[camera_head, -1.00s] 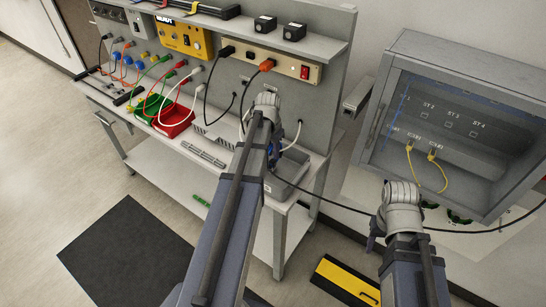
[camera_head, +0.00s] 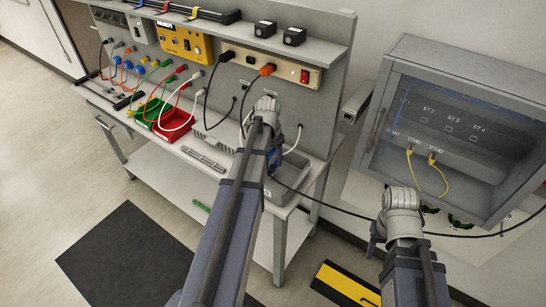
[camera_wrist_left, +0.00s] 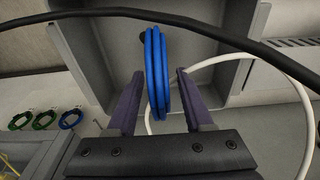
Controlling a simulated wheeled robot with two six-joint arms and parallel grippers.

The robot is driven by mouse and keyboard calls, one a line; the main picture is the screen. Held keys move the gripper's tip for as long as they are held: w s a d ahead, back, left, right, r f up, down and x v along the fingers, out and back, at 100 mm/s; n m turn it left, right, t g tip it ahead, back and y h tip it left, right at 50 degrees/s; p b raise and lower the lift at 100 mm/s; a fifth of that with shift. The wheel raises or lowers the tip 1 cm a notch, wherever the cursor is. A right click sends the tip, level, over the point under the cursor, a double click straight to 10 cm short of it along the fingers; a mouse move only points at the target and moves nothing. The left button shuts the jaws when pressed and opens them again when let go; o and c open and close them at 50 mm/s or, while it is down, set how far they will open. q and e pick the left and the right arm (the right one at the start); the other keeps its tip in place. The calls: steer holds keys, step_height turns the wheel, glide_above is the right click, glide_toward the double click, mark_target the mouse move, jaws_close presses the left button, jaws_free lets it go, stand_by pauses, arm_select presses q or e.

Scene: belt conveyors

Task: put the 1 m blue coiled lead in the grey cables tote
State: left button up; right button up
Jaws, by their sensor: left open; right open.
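The blue coiled lead (camera_wrist_left: 157,75) stands edge-on between the two spread fingers of my left gripper (camera_wrist_left: 159,76), with a gap to each finger. Behind it in the left wrist view is the inside of the grey tote (camera_wrist_left: 215,75). I cannot tell whether the coil touches the tote's floor. In the head view the tote (camera_head: 288,196) sits at the bench's right end, and my left gripper (camera_head: 273,162) is over it, mostly hidden by its own arm. My right gripper (camera_head: 376,238) is away from the bench, below the cabinet, with its fingers mostly hidden.
A black cable (camera_wrist_left: 200,28) and a white cable (camera_wrist_left: 305,105) cross close to my left gripper. Several coils (camera_wrist_left: 44,118) lie or hang at the left wrist view's left. Green (camera_head: 150,110) and red (camera_head: 180,118) bins stand further left on the bench. A wall cabinet (camera_head: 455,130) is at right.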

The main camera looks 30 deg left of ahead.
arm_select(q)
steer(key=r+p, duration=0.4)
steer(key=s+r+p, duration=0.1)
steer(key=r+p, duration=0.7)
steer(key=shift+s+r, duration=0.15)
steer(key=shift+s, duration=0.1)
steer(key=s+d+m, duration=0.1)
steer(key=s+d, duration=0.4)
steer(key=d, duration=0.5)
steer(key=s+d+m+g, duration=0.1)
steer(key=s+d, duration=0.4)
steer(key=d, duration=0.5)
steer(key=s+d+y, duration=0.1)
steer(key=s+d, duration=0.4)
steer(key=d, duration=0.5)
steer(key=shift+s+d+m+g, duration=0.25)
steer(key=shift+d+m+g, duration=0.05)
steer(key=shift+m, duration=0.1)
